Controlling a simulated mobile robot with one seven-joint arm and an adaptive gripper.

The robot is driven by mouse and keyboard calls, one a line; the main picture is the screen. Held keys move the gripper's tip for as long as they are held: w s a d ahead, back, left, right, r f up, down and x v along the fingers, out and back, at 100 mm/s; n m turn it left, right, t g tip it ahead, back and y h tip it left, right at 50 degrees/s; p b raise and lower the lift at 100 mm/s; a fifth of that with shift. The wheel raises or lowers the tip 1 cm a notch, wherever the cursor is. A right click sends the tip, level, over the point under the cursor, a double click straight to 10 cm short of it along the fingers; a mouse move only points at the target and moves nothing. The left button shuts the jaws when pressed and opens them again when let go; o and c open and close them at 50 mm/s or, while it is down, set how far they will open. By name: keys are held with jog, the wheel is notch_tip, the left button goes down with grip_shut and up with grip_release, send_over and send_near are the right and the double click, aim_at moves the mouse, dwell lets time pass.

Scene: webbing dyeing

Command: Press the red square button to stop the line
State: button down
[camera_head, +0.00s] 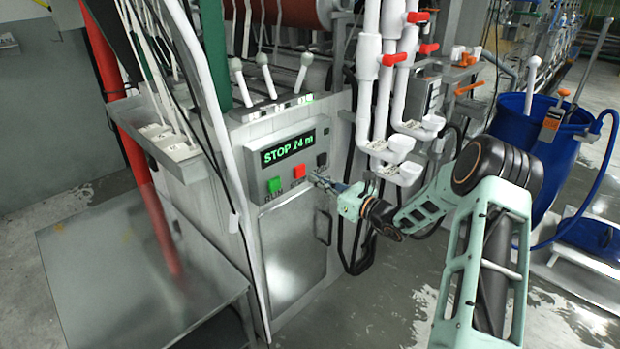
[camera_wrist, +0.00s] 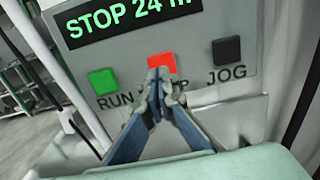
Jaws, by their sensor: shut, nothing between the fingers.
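The red square button (camera_head: 299,171) is the middle one of three on the grey control panel, above the partly covered label STOP. In the wrist view the red button (camera_wrist: 161,63) shows just above my fingertips. My gripper (camera_head: 316,178) is shut and empty, its tips pointing at the panel just right of and below the red button in the head view. In the wrist view my gripper (camera_wrist: 158,76) overlaps the button's lower edge; I cannot tell whether it touches. The display (camera_head: 288,149) reads "STOP 24 m" in green.
A green RUN button (camera_head: 274,185) sits left of the red one, and a black JOG button (camera_head: 321,159) sits right. White pipes with red valve handles (camera_head: 394,59) and white cups (camera_head: 399,172) stand close right of the panel. A metal table (camera_head: 90,265) is at the left.

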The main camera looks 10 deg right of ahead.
jog(key=v, duration=0.9)
jog(key=shift+d+p, duration=0.15)
jog(key=shift+p, duration=0.15)
jog(key=shift+f, duration=0.15)
